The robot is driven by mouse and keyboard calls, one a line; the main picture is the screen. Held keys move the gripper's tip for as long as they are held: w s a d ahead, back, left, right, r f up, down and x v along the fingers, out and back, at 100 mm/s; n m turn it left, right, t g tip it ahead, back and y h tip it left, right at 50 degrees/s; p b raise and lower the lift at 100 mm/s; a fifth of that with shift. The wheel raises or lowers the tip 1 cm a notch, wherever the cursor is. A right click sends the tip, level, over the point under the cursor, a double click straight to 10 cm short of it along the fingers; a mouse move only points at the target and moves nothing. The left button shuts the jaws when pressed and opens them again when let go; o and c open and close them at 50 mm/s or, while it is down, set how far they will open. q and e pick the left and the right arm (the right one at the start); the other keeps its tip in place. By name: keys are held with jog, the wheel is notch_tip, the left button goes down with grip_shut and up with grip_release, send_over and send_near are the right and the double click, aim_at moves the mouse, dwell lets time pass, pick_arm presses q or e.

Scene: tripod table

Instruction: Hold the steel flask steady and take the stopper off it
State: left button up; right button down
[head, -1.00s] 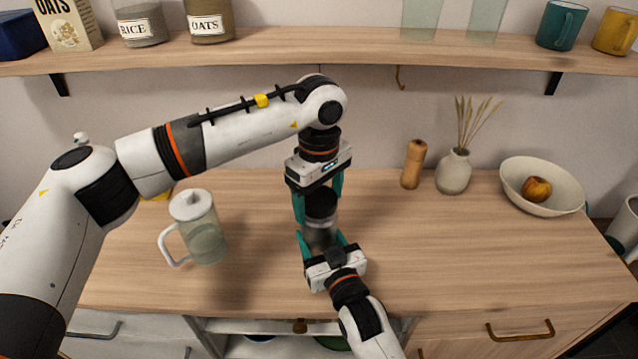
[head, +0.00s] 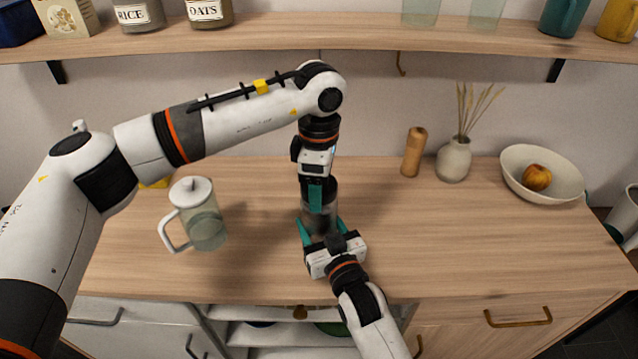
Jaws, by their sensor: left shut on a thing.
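The steel flask (head: 329,209) stands upright near the middle of the counter, partly covered by my grippers. Its dark stopper (head: 330,186) is at the top, mostly hidden behind a teal finger. My left gripper (head: 316,199) points straight down from above and is shut on the stopper. It is seen nearly edge-on, so one finger hides the other. I cannot tell whether the stopper is loose.
A lidded glass pitcher (head: 204,222) stands to the left. A wooden mill (head: 414,152), a vase with dried stems (head: 453,160) and a bowl with a fruit (head: 555,187) stand back right. A shelf (head: 290,40) runs above. The counter right of the flask is clear.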

pick_arm(q)
jog(key=n, duration=0.5)
jog(key=shift+n, duration=0.4)
pick_arm(e)
jog(key=shift+f, duration=0.15)
pick_arm(q)
jog(key=shift+r, duration=0.2)
jog(key=shift+r, duration=0.9)
jog(key=shift+r, duration=2.05)
pick_arm(e)
jog(key=shift+c, duration=1.6)
grip_release()
